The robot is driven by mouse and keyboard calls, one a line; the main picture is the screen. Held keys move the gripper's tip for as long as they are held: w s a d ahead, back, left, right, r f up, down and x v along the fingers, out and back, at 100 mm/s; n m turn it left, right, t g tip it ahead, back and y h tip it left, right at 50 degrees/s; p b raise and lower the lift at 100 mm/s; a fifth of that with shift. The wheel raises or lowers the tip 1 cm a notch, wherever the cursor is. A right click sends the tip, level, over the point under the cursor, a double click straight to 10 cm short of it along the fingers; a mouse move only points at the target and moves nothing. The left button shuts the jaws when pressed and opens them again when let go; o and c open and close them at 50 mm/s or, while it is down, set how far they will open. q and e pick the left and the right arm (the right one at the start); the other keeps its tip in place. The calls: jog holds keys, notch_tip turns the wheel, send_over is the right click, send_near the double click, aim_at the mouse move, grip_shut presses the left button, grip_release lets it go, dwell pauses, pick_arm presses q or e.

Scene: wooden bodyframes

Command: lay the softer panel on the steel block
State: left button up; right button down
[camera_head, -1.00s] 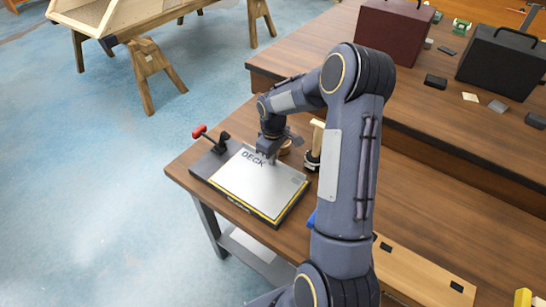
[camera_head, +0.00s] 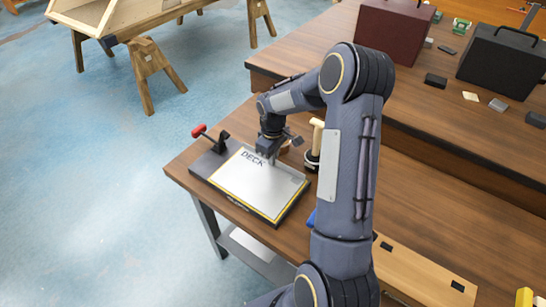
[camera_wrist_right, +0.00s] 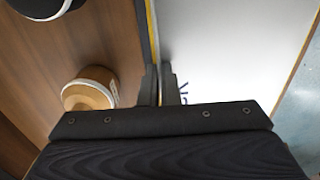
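A pale grey panel (camera_head: 262,187) marked DECK lies over a dark block with yellow edging (camera_head: 213,163) at the table's left corner. I cannot tell whether the panel rests fully flat on it. My right gripper (camera_head: 270,157) points down at the panel's far edge, beside the lettering. In the right wrist view, my right fingers (camera_wrist_right: 159,85) are close together with a narrow gap, along the yellow edge and the pale panel (camera_wrist_right: 220,45). Whether they pinch the panel is unclear. My left gripper is out of view.
A red-knobbed clamp (camera_head: 210,137) stands at the block's far left. A round tan-and-white object (camera_wrist_right: 92,88) and a wooden-handled tool (camera_head: 317,138) stand close to my right gripper. Dark cases (camera_head: 392,30) sit on the rear bench. A wooden board (camera_head: 425,275) lies at front right.

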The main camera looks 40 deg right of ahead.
jog(key=c, duration=2.1)
grip_release()
jog(key=o, duration=1.1)
jog(key=shift+c, duration=0.2)
jog(key=shift+r, duration=0.1)
jog(key=shift+r+p, duration=2.4)
jog(key=shift+r, duration=1)
